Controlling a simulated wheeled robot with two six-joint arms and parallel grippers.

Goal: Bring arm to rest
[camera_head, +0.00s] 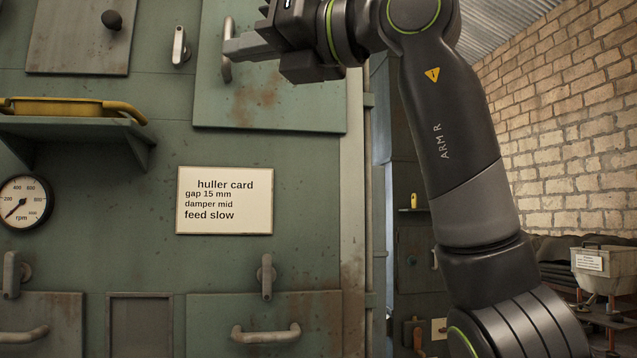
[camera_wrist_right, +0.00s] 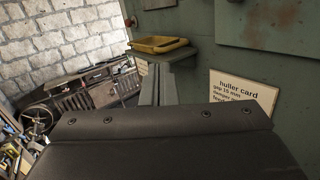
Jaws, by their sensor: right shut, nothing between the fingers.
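My right arm (camera_head: 455,150) rises from the lower right and bends left at the top of the head view. Its gripper (camera_head: 230,48) is shut and empty, pointing left at the upper green panel (camera_head: 290,100). Its fingertips overlap that panel's vertical handle (camera_head: 227,68) in the picture; I cannot tell if they touch it. In the right wrist view the closed fingers (camera_wrist_right: 158,82) point toward a shelf with a yellow tray (camera_wrist_right: 158,44). My left gripper is in neither view.
The green machine wall carries a huller card (camera_head: 225,201), an rpm gauge (camera_head: 22,201), latches and lower door handles (camera_head: 266,334). A shelf (camera_head: 75,129) with the yellow tray (camera_head: 70,107) juts out at left. A brick wall (camera_head: 560,120) and a cluttered bench (camera_head: 560,280) stand at right.

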